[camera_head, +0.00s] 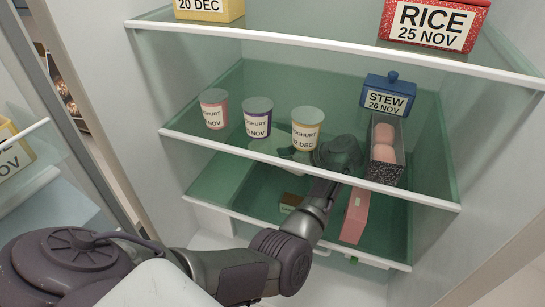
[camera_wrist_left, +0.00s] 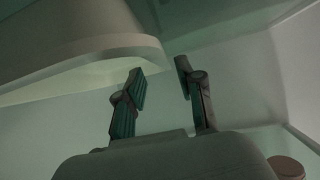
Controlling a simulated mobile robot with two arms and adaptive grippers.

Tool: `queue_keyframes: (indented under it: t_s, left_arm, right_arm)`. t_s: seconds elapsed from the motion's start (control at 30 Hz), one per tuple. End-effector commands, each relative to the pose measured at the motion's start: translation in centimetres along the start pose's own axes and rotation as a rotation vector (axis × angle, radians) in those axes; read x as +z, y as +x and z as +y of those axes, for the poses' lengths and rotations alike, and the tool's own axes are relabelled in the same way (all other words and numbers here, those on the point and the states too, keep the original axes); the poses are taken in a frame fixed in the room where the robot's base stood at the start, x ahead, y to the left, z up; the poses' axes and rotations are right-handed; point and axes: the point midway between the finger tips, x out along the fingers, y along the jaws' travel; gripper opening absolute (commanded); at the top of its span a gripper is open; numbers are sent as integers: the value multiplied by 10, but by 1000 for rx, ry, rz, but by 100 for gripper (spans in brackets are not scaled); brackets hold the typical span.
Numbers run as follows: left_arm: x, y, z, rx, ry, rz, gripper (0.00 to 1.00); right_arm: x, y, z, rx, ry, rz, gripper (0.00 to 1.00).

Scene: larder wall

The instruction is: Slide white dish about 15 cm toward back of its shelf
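The white dish (camera_head: 268,148) shows as a pale shape through the green glass of the middle shelf, below the yoghurt cups; much of it is hidden. In the left wrist view a large pale curved body, likely the dish (camera_wrist_left: 75,58), fills the upper left. My left gripper (camera_head: 300,155) reaches in under the middle shelf, close to the right of the dish, and looks green through the glass. In the left wrist view its two fingers (camera_wrist_left: 160,70) stand apart with nothing between them. I cannot tell whether a finger touches the dish. My right gripper is not in view.
On the middle shelf (camera_head: 225,150) stand yoghurt cups (camera_head: 257,117), a blue stew container (camera_head: 387,93) and a speckled box with eggs (camera_head: 385,155). Its front edge crosses above my arm. A pink box (camera_head: 355,215) and a small green-brown box (camera_head: 290,202) are on the lower shelf.

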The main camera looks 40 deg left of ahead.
Motion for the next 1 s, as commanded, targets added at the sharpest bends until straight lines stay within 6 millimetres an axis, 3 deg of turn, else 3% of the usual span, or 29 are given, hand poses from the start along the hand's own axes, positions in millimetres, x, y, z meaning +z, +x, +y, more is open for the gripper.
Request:
queue_keyframes:
  t_s: [0.1,0.3,1.0]
  left_arm:
    - [1,-20,0,2,0,-3,37]
    - [0,-36,0,0,1,-1,37]
    - [1,-36,0,-1,2,0,37]
  right_arm:
    - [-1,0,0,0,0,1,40]
    - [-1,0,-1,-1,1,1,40]
    - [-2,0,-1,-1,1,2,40]
